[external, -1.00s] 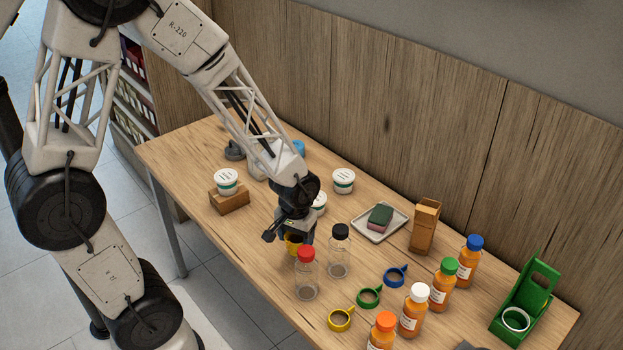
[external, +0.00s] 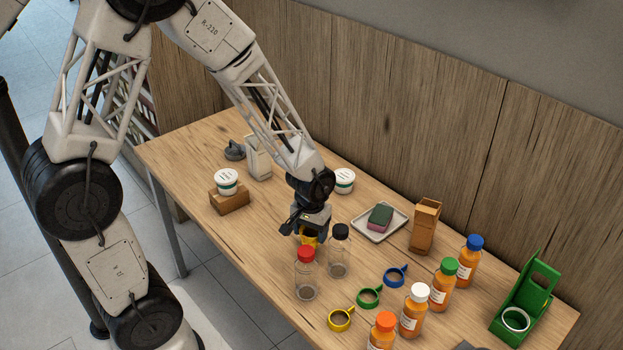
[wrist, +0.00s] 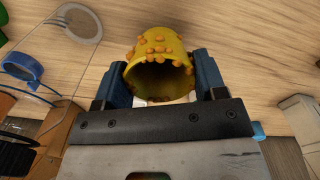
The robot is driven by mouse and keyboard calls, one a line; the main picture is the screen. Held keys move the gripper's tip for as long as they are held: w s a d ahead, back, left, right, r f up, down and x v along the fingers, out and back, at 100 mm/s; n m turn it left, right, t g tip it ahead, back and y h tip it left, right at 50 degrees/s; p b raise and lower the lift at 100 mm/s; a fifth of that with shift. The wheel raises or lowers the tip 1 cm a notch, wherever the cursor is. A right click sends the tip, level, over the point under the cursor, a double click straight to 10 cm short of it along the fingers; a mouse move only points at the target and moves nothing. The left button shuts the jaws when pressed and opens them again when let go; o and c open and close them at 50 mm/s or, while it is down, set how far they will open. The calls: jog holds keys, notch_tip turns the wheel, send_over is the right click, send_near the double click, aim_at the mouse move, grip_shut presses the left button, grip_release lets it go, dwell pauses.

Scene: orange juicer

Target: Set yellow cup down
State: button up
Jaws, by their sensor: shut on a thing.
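The yellow cup (external: 308,240) is between the fingers of my gripper (external: 309,233), mostly hidden by them in the external view. The wrist view shows the cup (wrist: 160,50) with orange bumps on its side and its dark open mouth towards the camera. The blue fingers of my gripper (wrist: 161,72) press on its two sides. The cup is low over the table, just behind the clear red-capped bottle (external: 306,278) and left of the clear black-capped bottle (external: 339,258). I cannot tell whether it touches the table.
Yellow (external: 341,320), green (external: 368,298) and blue (external: 395,277) rings lie in front. Several orange bottles (external: 440,285) stand to the right. A tray with a sponge (external: 380,218) lies behind. The table left of my gripper (external: 255,255) is clear.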

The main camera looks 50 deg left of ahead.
jog(key=shift+f, duration=1.45)
jog(key=shift+f, duration=0.15)
jog(key=o, duration=0.9)
jog(key=shift+r, duration=6.15)
jog(key=shift+r, duration=0.1)
